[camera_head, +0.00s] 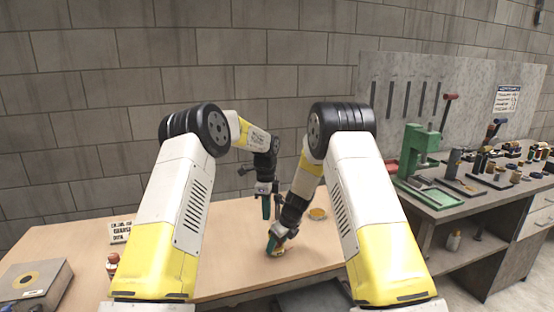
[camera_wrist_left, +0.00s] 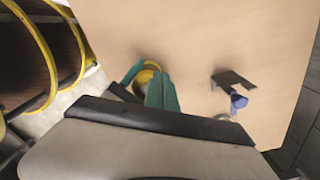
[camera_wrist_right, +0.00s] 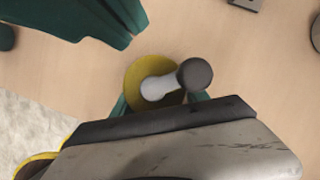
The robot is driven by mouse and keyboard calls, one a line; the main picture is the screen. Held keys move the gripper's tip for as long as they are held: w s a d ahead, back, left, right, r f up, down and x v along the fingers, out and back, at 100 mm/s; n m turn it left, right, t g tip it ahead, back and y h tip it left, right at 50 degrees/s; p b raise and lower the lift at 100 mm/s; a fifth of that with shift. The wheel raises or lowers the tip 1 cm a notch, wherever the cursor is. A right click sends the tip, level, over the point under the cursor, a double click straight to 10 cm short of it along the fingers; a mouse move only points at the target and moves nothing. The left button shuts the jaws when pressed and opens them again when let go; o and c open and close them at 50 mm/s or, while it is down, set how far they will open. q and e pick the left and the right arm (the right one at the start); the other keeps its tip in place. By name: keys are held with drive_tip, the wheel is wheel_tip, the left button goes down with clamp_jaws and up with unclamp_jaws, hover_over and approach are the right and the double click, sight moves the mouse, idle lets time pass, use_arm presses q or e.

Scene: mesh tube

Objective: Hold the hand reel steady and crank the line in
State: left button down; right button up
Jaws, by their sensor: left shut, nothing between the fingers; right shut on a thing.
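The hand reel is a yellow disc (camera_wrist_right: 138,80) with a light grey crank arm and a dark round knob (camera_wrist_right: 195,74) in the right wrist view. It sits low at the table in the head view (camera_head: 279,252), largely hidden by my right gripper (camera_head: 271,245). My right gripper's teal fingers (camera_wrist_right: 160,103) are shut on the reel, one showing on each side. My left gripper (camera_head: 266,212) is shut and empty, above and behind the reel. Its teal fingers (camera_wrist_left: 162,95) partly cover the yellow reel (camera_wrist_left: 149,72) in the left wrist view, apart from the knob in the right wrist view.
A small yellow-orange round thing (camera_head: 318,214) lies on the wooden table (camera_head: 215,220) behind my right gripper. A dark bracket with a blue part (camera_wrist_left: 236,92) stands on the table. A sign (camera_head: 121,231), red-capped bottle (camera_head: 112,264) and grey box (camera_head: 35,283) are left. A cluttered workbench stands right.

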use_arm(q)
drive_tip(key=shift+w+a, duration=0.1)
idle(0.3)
wheel_tip(320, 180, up, 6)
drive_tip(key=shift+a, duration=0.2)
idle(0.5)
drive_tip(key=shift+w, duration=0.1)
use_arm(e)
drive_tip(key=o, duration=1.6)
drive_tip(key=shift+c, duration=0.2)
